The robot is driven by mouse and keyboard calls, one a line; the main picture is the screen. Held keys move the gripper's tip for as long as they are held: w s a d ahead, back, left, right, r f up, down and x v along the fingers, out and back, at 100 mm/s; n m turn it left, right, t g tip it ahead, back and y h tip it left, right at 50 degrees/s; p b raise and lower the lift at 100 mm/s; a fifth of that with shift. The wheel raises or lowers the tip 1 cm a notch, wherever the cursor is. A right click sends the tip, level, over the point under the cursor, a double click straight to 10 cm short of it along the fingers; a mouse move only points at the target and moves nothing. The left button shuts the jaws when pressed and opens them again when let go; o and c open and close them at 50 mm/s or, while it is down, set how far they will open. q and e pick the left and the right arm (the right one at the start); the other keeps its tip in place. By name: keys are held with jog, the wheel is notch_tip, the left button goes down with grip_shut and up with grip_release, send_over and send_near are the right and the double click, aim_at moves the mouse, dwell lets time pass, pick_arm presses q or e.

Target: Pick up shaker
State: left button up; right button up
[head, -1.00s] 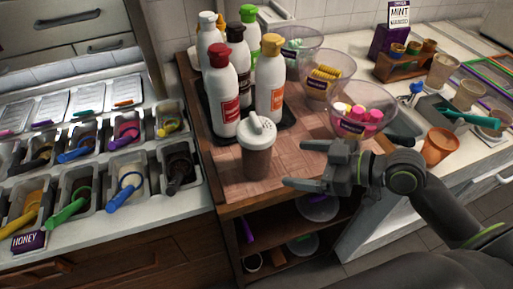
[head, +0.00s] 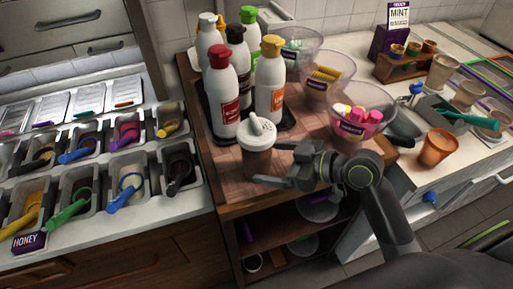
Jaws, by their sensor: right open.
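The shaker (head: 257,158) stands upright near the front edge of the wooden counter (head: 222,188). It has a white domed lid with a spout and a clear body with brown contents. My right gripper (head: 268,164) comes in from the right, level with the shaker's body. Its fingers are spread, with the front finger reaching past the lower front of the shaker and the rear one close to its right side. I cannot tell whether either finger touches it. My left gripper is out of view.
Several sauce bottles (head: 223,92) stand on a dark tray just behind the shaker. Clear bowls (head: 360,98) of sweets are behind my right arm. An orange cup (head: 437,148) is on the right counter. Topping bins with scoops (head: 126,180) fill the left counter.

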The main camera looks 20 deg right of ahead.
aim_at(270, 162)
jog(key=x, duration=0.3)
jog(key=shift+a+r+p, duration=0.1)
jog(key=shift+a+p, duration=0.25)
jog(key=shift+x, duration=0.75)
jog(key=shift+d, duration=0.1)
jog(key=shift+c, duration=0.5)
jog(key=c, duration=1.2)
